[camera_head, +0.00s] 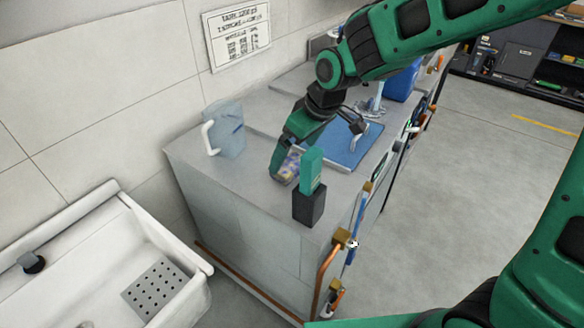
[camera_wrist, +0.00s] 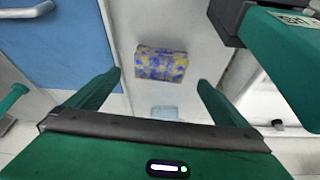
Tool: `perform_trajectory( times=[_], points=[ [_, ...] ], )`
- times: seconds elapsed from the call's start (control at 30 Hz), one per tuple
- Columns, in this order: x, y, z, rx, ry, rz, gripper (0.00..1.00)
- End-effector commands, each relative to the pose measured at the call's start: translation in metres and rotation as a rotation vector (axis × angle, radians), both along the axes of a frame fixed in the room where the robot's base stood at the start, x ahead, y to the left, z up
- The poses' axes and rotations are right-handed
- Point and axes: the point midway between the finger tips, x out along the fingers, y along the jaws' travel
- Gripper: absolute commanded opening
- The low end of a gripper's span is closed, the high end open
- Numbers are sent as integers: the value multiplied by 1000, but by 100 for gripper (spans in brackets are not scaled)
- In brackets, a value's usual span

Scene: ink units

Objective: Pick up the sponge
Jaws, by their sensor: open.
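The sponge (camera_wrist: 161,64) is a small block with a blue, yellow and pale pattern. It lies on the grey counter top, and in the head view (camera_head: 290,168) it is partly hidden by my gripper. My gripper (camera_wrist: 159,88) is open and empty. In the wrist view its two green fingers point toward the sponge, one to each side, with the sponge roughly centred ahead of the fingertips. I see no contact with the sponge. In the head view my gripper (camera_head: 282,155) reaches down over the counter close to it.
A teal item in a black holder (camera_head: 309,205) stands close right of the sponge; the holder shows at the wrist view's upper right (camera_wrist: 230,18). A blue mat (camera_head: 345,147) lies behind. A grey-blue jug (camera_head: 228,130) stands left. A white sink (camera_head: 95,235) is lower left.

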Motion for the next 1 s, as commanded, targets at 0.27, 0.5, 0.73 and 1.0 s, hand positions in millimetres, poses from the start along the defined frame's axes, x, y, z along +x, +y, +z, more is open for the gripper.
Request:
perform_trajectory(
  times=[0.27,0.5,0.73,1.0],
  points=[
    [7,7,-37,-2,3,0,100],
    [9,9,-43,0,0,-1,100],
    [9,9,-43,0,1,-1,71],
    [9,9,-43,0,1,-1,56]
  ],
)
